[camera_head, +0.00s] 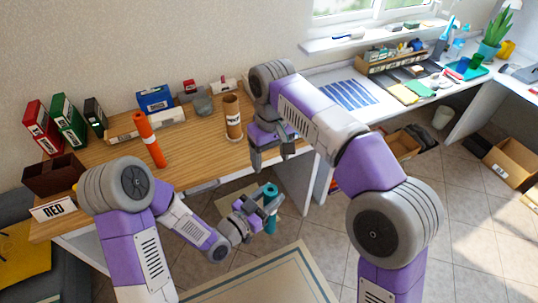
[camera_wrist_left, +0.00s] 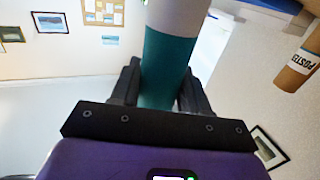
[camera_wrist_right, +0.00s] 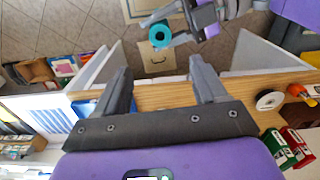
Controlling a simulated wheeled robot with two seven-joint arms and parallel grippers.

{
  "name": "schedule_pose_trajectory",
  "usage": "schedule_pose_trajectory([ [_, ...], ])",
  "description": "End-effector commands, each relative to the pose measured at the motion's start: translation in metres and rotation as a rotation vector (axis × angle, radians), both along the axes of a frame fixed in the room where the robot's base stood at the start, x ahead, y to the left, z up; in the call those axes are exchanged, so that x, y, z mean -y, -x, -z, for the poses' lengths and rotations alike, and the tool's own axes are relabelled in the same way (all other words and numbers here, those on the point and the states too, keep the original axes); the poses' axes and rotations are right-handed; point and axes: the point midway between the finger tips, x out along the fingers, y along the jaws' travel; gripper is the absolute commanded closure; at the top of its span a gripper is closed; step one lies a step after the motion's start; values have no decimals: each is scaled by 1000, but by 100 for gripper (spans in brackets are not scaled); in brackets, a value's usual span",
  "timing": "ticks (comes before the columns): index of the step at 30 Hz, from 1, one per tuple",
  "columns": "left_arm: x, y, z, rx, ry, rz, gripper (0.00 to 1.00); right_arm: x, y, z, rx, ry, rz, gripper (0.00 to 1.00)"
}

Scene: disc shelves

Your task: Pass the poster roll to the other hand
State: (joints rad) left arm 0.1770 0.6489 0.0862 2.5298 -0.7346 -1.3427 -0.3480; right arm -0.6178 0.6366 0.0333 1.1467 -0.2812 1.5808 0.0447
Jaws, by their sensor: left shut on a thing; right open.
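The teal poster roll (camera_head: 271,222) is in my left gripper (camera_head: 266,203), in front of the wooden table's edge and above the floor. In the left wrist view the roll (camera_wrist_left: 168,62) stands between both fingers, teal below with a pale part above. My right gripper (camera_head: 270,158) is open and empty, pointing down above and behind the roll, apart from it. In the right wrist view the round, hollow end of the roll (camera_wrist_right: 159,35) shows beyond the open fingers (camera_wrist_right: 158,78), with my left gripper beside it.
On the wooden table (camera_head: 190,157) stand a brown poster tube (camera_head: 233,117), an orange tube (camera_head: 150,139), several binders (camera_head: 68,122) and a brown box (camera_head: 52,174) with a RED sign (camera_head: 52,209). A white desk (camera_head: 330,70) is behind right. Cardboard boxes (camera_head: 512,160) lie on the floor.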

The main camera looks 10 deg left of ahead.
Motion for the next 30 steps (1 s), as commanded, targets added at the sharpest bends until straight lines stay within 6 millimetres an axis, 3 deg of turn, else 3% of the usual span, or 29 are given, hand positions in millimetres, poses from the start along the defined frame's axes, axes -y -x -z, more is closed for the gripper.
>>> schedule_pose_trajectory([
  [5, 0, 0, 0, 0, 0, 0, 100, -4, 2, 4, 12, 8, 16, 29],
  [21, 0, 0, 0, 0, 0, 0, 100, -4, 2, 96, 8, 6, 15, 29],
  [30, 0, 0, 0, 0, 0, 0, 100, -4, 2, 117, 10, 5, 15, 29],
])
